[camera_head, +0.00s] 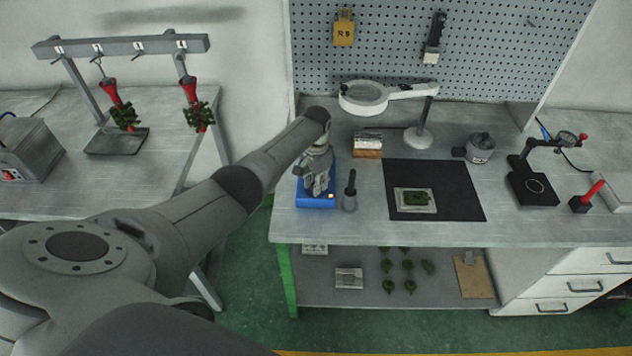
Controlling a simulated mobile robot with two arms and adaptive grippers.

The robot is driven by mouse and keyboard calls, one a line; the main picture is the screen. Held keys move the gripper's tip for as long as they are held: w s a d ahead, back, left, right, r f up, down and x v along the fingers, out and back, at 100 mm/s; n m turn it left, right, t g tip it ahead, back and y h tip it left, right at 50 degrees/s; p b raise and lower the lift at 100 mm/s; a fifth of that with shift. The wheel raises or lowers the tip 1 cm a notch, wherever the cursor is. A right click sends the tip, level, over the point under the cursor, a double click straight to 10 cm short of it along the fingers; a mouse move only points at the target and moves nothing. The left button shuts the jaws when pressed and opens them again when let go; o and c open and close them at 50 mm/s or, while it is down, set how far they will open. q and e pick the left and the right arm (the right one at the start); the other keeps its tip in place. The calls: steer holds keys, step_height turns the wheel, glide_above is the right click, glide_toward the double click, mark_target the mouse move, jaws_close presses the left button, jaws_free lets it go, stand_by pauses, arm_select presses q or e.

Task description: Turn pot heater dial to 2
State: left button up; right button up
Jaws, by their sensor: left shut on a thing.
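A small blue heater unit (318,202) stands near the front left of the middle workbench, with a small orange light on its front right. My left arm reaches across from the left, and my left gripper (317,188) points down at the front of this unit. Its fingers are closed and cover the place where a dial would be, so the dial and its setting are hidden. The pot behind is mostly hidden by the gripper. My right gripper is out of view.
A dark tool in a holder (350,190) stands just right of the unit. The bench front is clear.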

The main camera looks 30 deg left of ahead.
arm_select(q)
steer(key=shift+m, duration=0.6)
steer(key=o, duration=1.1)
step_height(320, 180, up, 12)
stand_by(0.5)
